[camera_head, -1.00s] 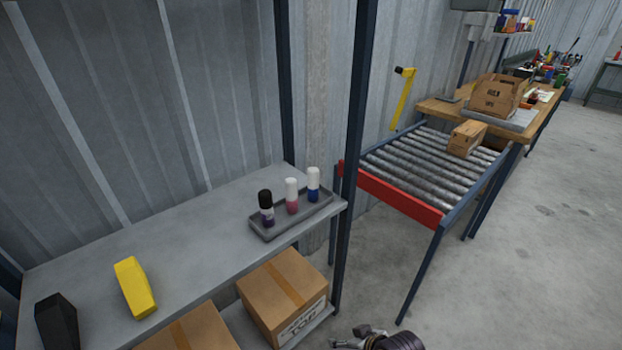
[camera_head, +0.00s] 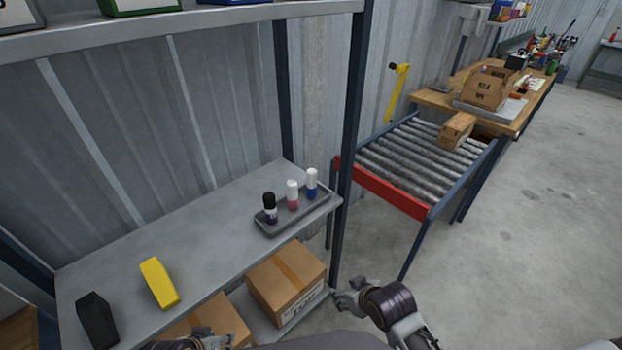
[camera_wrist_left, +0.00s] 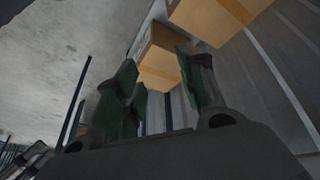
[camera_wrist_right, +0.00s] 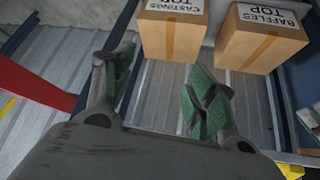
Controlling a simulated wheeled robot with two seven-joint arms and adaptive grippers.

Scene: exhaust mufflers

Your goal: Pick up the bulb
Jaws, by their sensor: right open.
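I cannot make out anything that is surely a bulb. Three small capped bottles stand in a grey tray (camera_head: 262,230) on the shelf: a black-capped one (camera_head: 270,207), a white and pink one (camera_head: 292,196) and a white and blue one (camera_head: 311,184). My right gripper (camera_head: 348,299) is low beside the shelf's right post; its fingers are apart and empty in the right wrist view (camera_wrist_right: 158,70). My left gripper (camera_head: 220,342) is at the bottom edge of the head view, in front of the lower boxes. Its fingers are apart with nothing between them in the left wrist view (camera_wrist_left: 156,65).
A yellow block (camera_head: 159,283) and a black block (camera_head: 97,319) stand on the left of the grey shelf (camera_head: 190,235). An upper shelf (camera_head: 190,25) overhangs. A roller conveyor (camera_head: 405,165) stands right; the floor there is clear.

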